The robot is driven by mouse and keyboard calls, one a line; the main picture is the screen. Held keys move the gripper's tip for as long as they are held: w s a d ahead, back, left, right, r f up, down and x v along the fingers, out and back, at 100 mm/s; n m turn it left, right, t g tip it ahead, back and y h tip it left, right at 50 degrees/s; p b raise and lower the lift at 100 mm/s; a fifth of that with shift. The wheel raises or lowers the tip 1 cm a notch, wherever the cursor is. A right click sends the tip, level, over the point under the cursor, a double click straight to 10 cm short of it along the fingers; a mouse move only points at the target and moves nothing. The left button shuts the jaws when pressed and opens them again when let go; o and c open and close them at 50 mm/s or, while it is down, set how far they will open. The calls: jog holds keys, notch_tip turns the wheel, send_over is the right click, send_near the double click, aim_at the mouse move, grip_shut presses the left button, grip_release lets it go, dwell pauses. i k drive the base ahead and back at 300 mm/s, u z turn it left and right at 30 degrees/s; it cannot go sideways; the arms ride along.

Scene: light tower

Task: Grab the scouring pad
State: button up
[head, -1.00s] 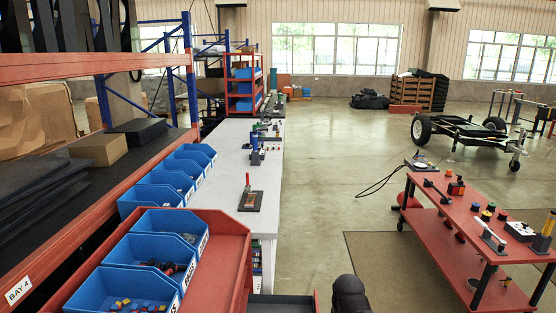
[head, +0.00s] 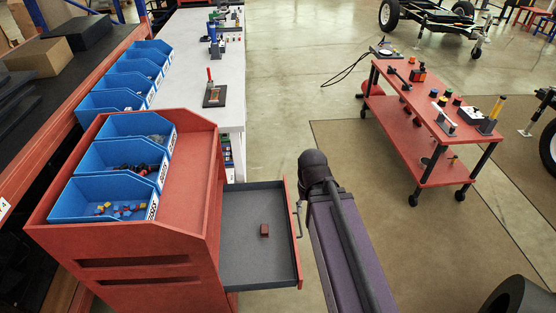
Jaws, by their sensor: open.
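A small reddish-brown block, which looks like the scouring pad (head: 264,230), lies in an open drawer (head: 243,266). The drawer is pulled out from the right side of a red cabinet (head: 150,245). The pad sits right of the middle of the grey drawer floor, with bare floor around it. My purple arm link with its black joint stands just right of the drawer, beyond its front. My gripper is not seen in this view.
The drawer's red front with a metal handle (head: 298,220) faces my arm. Blue bins (head: 105,205) with small parts stand on the cabinet. A white workbench (head: 185,60) lies behind. A red cart (head: 425,120) stands at right. Floor between the drawer and cart is clear.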

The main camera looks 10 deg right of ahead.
aim_at(264, 228)
jog(key=z, duration=1.35)
jog(key=i, duration=1.7)
jog(key=u, duration=1.05)
